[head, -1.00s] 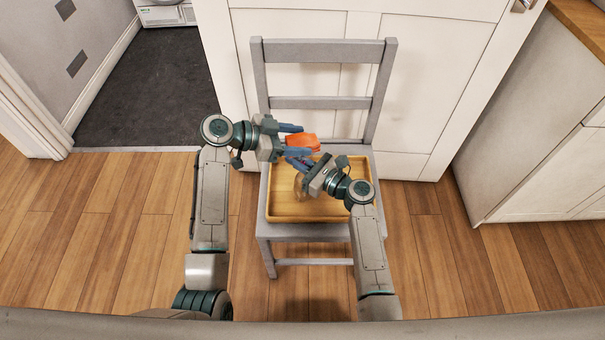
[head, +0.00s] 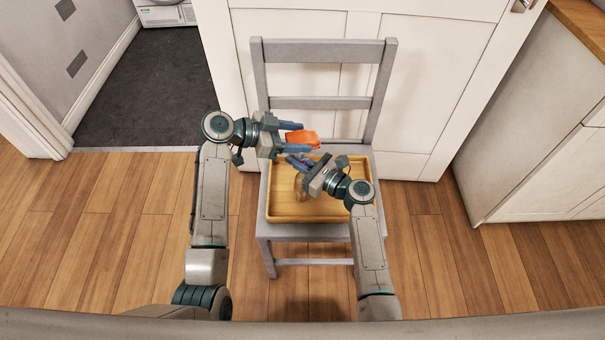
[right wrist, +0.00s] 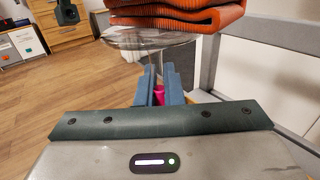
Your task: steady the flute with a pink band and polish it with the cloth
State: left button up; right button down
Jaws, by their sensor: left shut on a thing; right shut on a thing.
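My left gripper (head: 298,137) is shut on the folded orange cloth (head: 304,140), above the back of the chair seat. My right gripper (head: 297,162) is just below it, shut on the flute. In the right wrist view its fingers (right wrist: 159,90) close around the flute's stem at the pink band (right wrist: 159,93). A wide, clear glass part of the flute (right wrist: 150,40) lies beyond the fingers, just under the cloth (right wrist: 180,14). Whether cloth and glass touch I cannot tell. In the head view the flute is mostly hidden by my right gripper.
A wooden tray (head: 308,217) lies on the seat of a grey chair (head: 320,103), beneath both grippers. A white panelled door (head: 425,70) stands behind the chair. A white cabinet (head: 545,145) is at the right. Wooden floor is open on both sides.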

aim_at(296, 157)
pick_arm(q)
jog(key=shift+s+f, duration=0.15)
jog(key=shift+s, duration=1.55)
jog(key=shift+w, duration=1.7)
jog(key=shift+s+r, duration=0.15)
jog(key=shift+s, duration=0.65)
jog(key=shift+s+r, duration=0.1)
jog(key=shift+s, duration=0.7)
jog(key=shift+w+f, duration=0.1)
jog(key=shift+w, duration=1.55)
jog(key=shift+r, duration=2.55)
jog(key=shift+f, duration=0.1)
